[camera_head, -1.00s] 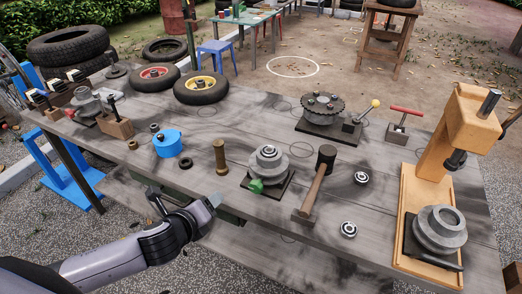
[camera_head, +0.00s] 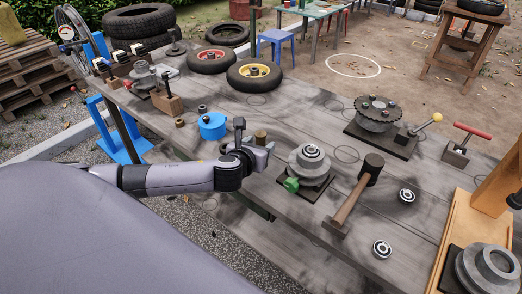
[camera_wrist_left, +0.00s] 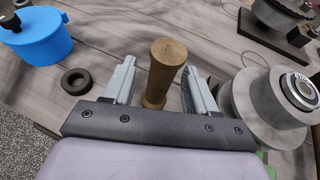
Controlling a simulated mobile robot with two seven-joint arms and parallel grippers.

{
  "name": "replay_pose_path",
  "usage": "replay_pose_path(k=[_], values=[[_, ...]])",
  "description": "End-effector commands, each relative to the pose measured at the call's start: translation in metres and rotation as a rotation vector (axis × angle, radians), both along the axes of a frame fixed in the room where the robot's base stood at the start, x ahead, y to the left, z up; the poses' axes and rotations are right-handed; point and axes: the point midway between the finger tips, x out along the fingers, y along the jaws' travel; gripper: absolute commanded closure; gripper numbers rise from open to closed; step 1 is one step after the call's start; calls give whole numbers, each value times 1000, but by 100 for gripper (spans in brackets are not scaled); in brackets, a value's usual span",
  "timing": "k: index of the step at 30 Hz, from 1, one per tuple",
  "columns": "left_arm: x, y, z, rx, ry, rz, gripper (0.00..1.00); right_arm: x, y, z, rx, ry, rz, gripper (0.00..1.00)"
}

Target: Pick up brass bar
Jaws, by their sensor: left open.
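The brass bar (camera_wrist_left: 165,68) stands upright on the table, a short brown-gold piece with a wider top. In the head view only its top (camera_head: 261,137) shows behind my left gripper (camera_head: 257,146). In the left wrist view my left gripper (camera_wrist_left: 157,85) is open, with one finger on each side of the bar. Gaps show between the bar and both fingers. My right gripper is not in view.
A blue pot (camera_head: 212,126) and a black ring (camera_wrist_left: 76,81) are left of the bar. A grey stepped pulley (camera_head: 309,161) with a green knob stands close on its right. A hammer (camera_head: 352,198) lies further right. Wheels (camera_head: 254,75) lie at the back.

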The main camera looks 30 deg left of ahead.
Motion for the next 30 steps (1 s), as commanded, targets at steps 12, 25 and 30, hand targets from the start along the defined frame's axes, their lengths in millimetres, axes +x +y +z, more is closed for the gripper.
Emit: replay_pose_path(k=[12,25,30], values=[[14,2,-6,-1,1,-2,43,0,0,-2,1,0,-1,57],[15,3,-4,0,-4,-1,100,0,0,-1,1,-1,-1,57],[15,3,-1,0,-5,-1,100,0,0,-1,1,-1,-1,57]])
